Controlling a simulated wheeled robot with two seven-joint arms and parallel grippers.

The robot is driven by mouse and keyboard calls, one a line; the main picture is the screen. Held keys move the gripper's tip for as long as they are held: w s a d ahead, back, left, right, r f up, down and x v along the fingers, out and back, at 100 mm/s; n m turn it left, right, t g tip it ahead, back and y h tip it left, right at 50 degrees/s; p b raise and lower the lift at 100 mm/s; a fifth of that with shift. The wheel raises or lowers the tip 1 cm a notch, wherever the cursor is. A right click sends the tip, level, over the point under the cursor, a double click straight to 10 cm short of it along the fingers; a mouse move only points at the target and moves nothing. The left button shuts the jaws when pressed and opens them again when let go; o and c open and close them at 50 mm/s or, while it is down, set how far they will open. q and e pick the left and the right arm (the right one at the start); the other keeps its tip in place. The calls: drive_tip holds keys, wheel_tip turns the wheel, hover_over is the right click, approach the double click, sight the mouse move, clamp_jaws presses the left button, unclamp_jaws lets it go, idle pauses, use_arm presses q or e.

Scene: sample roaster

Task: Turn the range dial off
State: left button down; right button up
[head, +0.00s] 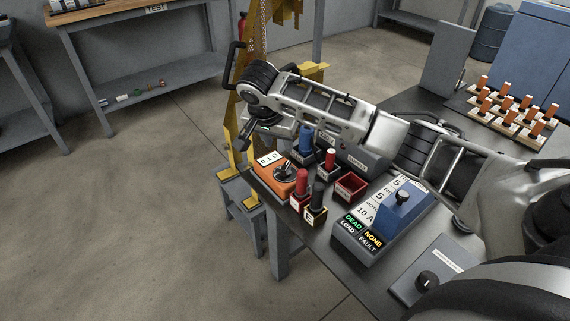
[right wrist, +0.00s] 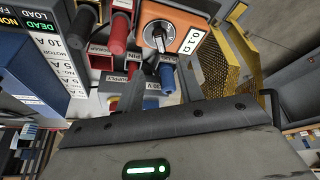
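The orange meter (head: 273,180) stands at the table's left corner with a white display reading 0.1 Ω. Its round range dial (head: 286,171) has a dark pointer knob on a pale face. In the right wrist view the dial (right wrist: 160,36) is at the top, beyond the fingers, in full sight. My right gripper (right wrist: 162,88) is open. Its two dark fingers are apart and touch nothing that I can make out; a blue handle (right wrist: 167,78) shows beyond the gap between them. In the head view the right gripper (head: 255,134) hangs just behind the meter. My left gripper is not in view.
Red handles (head: 302,181), a black handle (head: 318,195) and a blue handle (head: 306,140) stand in labelled blocks close to the meter. A red bin (head: 350,187) and a blue box with a black knob (head: 391,209) are to the right. A yellow frame (head: 245,125) rises behind.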

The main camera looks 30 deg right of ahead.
sight(286, 165)
drive_tip(key=b+x, duration=0.1)
drive_tip(key=x, duration=1.1)
drive_tip(key=shift+a, duration=0.1)
clamp_jaws()
